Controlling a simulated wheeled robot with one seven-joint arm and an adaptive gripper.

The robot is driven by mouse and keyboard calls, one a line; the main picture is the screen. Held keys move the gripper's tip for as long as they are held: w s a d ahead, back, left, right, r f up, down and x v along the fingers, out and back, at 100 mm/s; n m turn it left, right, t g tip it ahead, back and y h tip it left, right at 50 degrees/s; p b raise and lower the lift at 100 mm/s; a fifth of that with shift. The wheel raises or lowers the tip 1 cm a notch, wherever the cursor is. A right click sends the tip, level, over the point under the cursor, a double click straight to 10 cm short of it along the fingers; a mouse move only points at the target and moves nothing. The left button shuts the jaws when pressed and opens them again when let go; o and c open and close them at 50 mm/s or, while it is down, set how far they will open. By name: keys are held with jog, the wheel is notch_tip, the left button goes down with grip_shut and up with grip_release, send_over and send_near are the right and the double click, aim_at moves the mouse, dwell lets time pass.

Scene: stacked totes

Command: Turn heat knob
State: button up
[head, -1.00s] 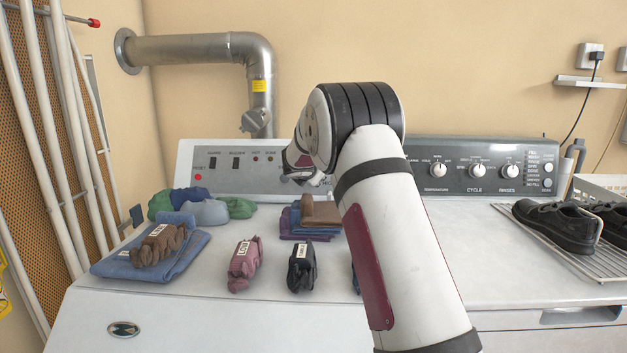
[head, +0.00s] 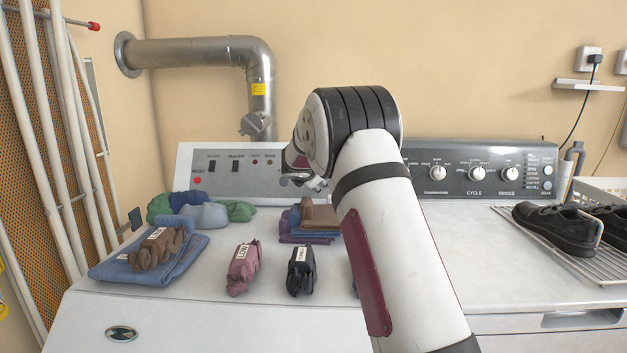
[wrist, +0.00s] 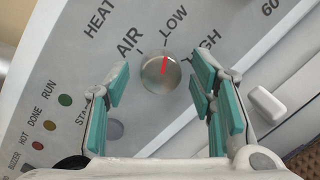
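The heat knob (wrist: 159,74) is a round silver dial with a red pointer line, in the middle of the wrist view. Its pointer is aimed up and slightly right, towards the LOW label, between AIR and HIGH. My gripper (wrist: 160,82) is open, with teal-padded fingers to the left and right of the knob. Gaps show between the knob and both fingers; how deep the fingertips reach is hard to tell. In the head view my gripper (head: 301,178) is in front of the dryer panel (head: 222,172), mostly behind my arm, and the knob is hidden there.
In the wrist view a grey button (wrist: 114,129) is by the left finger and a white rounded piece (wrist: 266,104) is right of the right finger. Folded cloths (head: 310,222) and labelled bundles (head: 243,268) lie on the dryer top. The washer panel (head: 478,170) is at right.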

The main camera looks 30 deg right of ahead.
jog(key=v, duration=1.2)
dwell(0.4)
